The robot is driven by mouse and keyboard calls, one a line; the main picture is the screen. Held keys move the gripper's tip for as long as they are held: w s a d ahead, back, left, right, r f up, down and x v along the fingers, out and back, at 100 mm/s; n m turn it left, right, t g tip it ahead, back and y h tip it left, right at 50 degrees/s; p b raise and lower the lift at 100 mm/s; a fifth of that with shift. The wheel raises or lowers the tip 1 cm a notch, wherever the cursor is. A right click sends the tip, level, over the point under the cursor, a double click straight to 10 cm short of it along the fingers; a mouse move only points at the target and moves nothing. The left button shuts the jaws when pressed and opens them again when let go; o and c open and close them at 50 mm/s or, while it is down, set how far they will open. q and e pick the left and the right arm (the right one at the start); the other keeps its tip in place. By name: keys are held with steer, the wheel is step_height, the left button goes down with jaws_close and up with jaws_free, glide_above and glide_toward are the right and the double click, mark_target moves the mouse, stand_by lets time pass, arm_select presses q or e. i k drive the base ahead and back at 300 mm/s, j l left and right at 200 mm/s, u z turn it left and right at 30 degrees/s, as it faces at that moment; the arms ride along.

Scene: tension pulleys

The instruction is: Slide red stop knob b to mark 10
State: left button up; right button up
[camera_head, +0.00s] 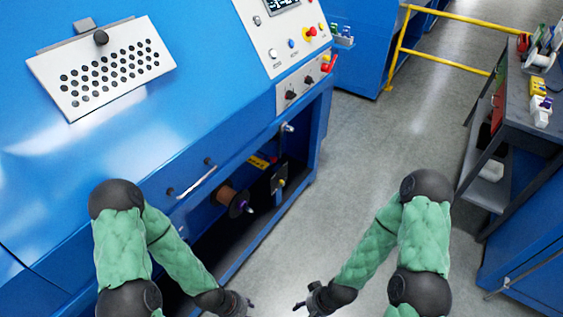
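No knob labelled b and no scale with a mark 10 can be made out in the head view. A red knob (327,67) sits at the right end of the blue machine's lower control strip. A red mushroom button (311,32) on a yellow base is above it on the white panel. My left gripper (247,304) is low in the picture, in front of the machine and well apart from these red parts. My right gripper (303,301) is to its right over the floor. Both are small and partly cut off, so their finger opening is unclear.
The blue machine (185,150) fills the left, with a perforated plate (130,50), a handle (197,182) and an open lower bay holding a brown spool (228,196). A dark-topped workbench (522,110) stands right. A yellow rail (450,62) is behind. Grey floor (365,150) between is clear.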

mark_target(274, 160)
steer(key=l+u, duration=0.1)
steer(key=u, duration=0.5)
steer(key=i+l+u, duration=0.25)
steer(key=l, duration=0.15)
steer(key=i+l+u, duration=0.1)
steer(key=l+u, duration=0.2)
steer(key=i+l+u, duration=0.1)
steer(key=l+u, duration=0.15)
steer(key=l, duration=0.3)
steer(key=l+u, duration=0.25)
steer(key=l, duration=0.25)
steer(key=l+u, duration=0.25)
steer(key=l, duration=3.45)
steer(key=i, duration=0.05)
